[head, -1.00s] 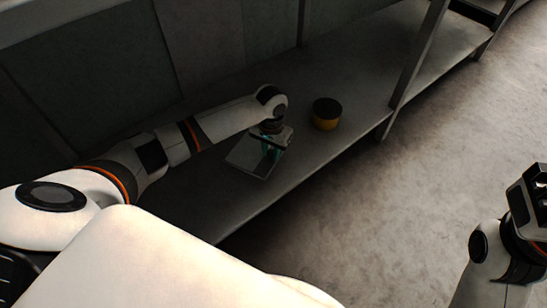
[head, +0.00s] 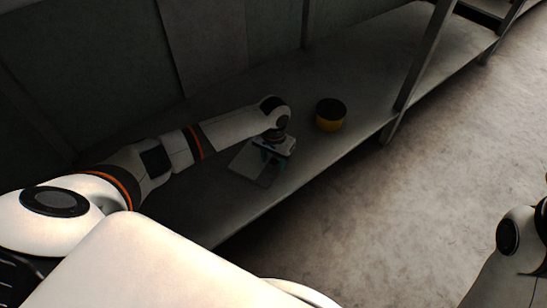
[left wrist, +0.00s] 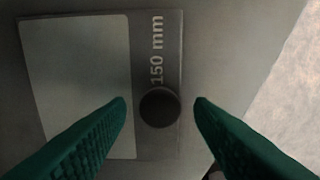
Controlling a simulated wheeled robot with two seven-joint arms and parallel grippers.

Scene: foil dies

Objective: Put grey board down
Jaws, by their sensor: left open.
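The grey board (head: 246,167) appears to lie flat on the dark shelf in the head view. In the left wrist view the board (left wrist: 150,30) shows a paler panel on its left, the print "150 mm" and a dark round knob (left wrist: 160,107). My left gripper (head: 271,157) is over the board's far right part. In the left wrist view its green fingers (left wrist: 160,104) are open, one on each side of the knob, with gaps between. My right gripper is out of view; only part of my right arm shows at the right edge.
The shelf's front edge drops to the floor (head: 440,170). The shelf behind the container is clear.

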